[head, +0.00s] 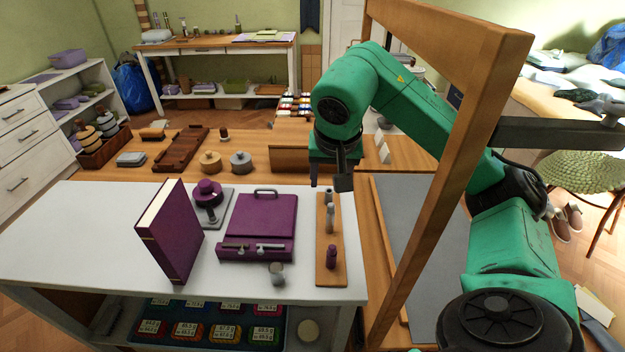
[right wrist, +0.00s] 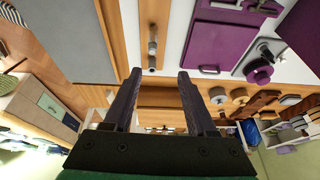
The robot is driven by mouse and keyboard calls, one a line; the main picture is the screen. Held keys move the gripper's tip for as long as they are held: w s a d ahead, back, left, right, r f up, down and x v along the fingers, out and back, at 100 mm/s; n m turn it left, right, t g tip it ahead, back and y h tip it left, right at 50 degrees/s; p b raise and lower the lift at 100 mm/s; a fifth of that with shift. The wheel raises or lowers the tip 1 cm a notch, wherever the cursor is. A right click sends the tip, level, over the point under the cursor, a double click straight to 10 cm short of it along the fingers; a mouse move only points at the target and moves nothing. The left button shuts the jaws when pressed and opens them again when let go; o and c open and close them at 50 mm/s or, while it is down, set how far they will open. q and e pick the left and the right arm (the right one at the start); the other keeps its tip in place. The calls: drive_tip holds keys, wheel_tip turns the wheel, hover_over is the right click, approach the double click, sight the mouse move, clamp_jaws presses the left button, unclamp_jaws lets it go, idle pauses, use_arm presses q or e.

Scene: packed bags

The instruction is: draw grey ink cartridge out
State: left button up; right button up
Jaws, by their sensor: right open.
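My right gripper (head: 328,184) is open, hanging just beyond the far end of a narrow wooden board (head: 330,275) on the white table. In the right wrist view the two fingers (right wrist: 157,82) stand apart with nothing between them. The board carries a small grey piece (head: 329,196), a grey upright piece (head: 330,217) and a purple piece (head: 331,257). The board also shows in the right wrist view (right wrist: 146,15), ahead of the fingertips. I cannot tell for certain which piece is the grey ink cartridge. My left gripper is not in view.
A purple book (head: 172,235), a purple case (head: 262,218) and a small grey cup (head: 277,273) stand on the white table (head: 80,235). A tall wooden frame (head: 440,190) rises close beside my right arm. The table's left part is clear.

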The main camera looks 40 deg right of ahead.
drive_tip(key=b, duration=0.2)
approach(332, 205)
drive_tip(key=f, duration=0.2)
drive_tip(key=x, duration=0.9)
drive_tip(key=shift+w+d+r, duration=0.1)
drive_tip(key=shift+w+d, duration=0.1)
drive_tip(key=shift+w, duration=0.15)
drive_tip(key=shift+h, duration=0.3)
clamp_jaws()
unclamp_jaws()
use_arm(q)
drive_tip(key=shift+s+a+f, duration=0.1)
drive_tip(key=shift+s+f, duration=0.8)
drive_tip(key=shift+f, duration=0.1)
use_arm(e)
drive_tip(key=shift+r, duration=0.15)
